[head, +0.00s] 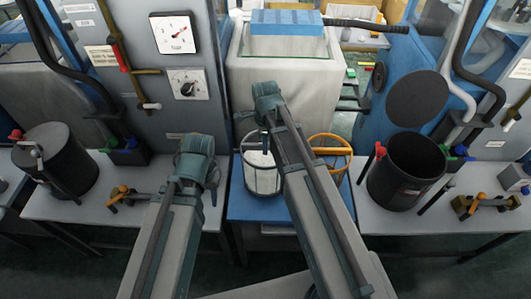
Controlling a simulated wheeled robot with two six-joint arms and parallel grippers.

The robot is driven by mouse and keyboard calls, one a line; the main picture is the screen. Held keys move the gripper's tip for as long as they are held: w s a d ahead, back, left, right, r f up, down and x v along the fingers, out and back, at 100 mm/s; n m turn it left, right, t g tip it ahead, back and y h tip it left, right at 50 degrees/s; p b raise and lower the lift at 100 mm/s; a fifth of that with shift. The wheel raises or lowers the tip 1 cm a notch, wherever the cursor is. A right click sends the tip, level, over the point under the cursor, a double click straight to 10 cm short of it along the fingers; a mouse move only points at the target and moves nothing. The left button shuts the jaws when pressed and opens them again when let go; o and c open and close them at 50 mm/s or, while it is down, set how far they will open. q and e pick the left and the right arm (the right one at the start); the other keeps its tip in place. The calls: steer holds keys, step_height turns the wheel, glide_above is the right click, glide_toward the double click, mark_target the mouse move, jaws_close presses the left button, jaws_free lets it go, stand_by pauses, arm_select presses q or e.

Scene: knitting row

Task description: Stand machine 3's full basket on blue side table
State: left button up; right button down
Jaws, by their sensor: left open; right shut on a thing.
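A round basket (262,178) with a dark frame and white contents is at the blue side table (245,209), between the two white tables. It looks upright; I cannot tell whether its base touches the blue top. My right gripper (267,119) is above the basket, shut on its dark handle; the arm hides the fingertips and the basket's right side. My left gripper (205,176) is open and empty, left of the blue table. An orange-rimmed basket (335,148) is on the right part of the blue table, partly behind my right arm.
A lidded black can (62,170) stands on the left white table, an open black can (408,168) on the right one. Grey machine panels with a dial (174,33) rise behind the left table. A pale bin (285,75) stands behind the blue table.

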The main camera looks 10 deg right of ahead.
arm_select(q)
steer(key=shift+f+b, duration=0.7)
steer(key=shift+f, duration=0.45)
arm_select(e)
steer(key=shift+f, duration=1.2)
arm_select(q)
steer(key=shift+f, duration=0.1)
arm_select(e)
steer(key=shift+f, duration=0.2)
steer(key=c, duration=0.8)
jaws_free()
steer(key=shift+c, duration=0.2)
steer(key=shift+r, duration=0.2)
